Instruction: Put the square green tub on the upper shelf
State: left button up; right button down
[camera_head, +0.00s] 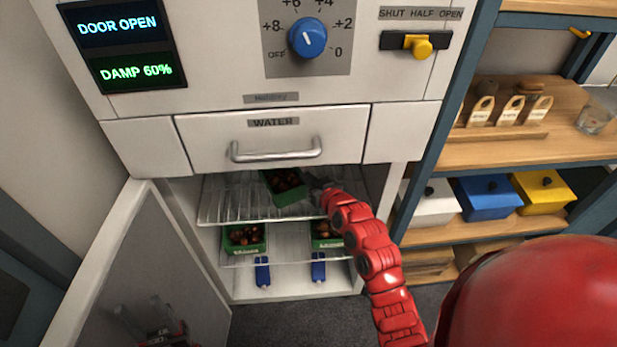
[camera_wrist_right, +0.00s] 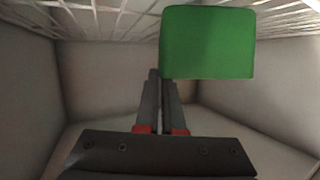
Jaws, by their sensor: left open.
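The square green tub (camera_head: 291,197) holds brown chestnuts and is inside the open cabinet, over the right half of the upper wire shelf (camera_head: 232,205). I cannot tell whether it touches the wires. My right gripper (camera_head: 314,184) is at the tub's right edge, its fingers close together. In the right wrist view the fingertips (camera_wrist_right: 160,76) meet the edge of the plain green tub (camera_wrist_right: 208,42), and they look shut on it. My left gripper (camera_head: 160,335) is low at the left by the open door, partly cut off and open.
Two more green tubs of chestnuts, left (camera_head: 244,248) and right (camera_head: 324,243), stand on the lower shelf. The cabinet door (camera_head: 150,270) hangs open at left. The water drawer (camera_head: 275,140) is shut above. A wooden rack (camera_head: 520,152) stands at right.

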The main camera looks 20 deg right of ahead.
jog(key=c, duration=1)
grip_release()
jog(key=shift+c, duration=0.2)
jog(key=shift+s+d+r, duration=0.15)
jog(key=shift+s, duration=0.35)
jog(key=b+v, duration=0.1)
jog(key=v, duration=1)
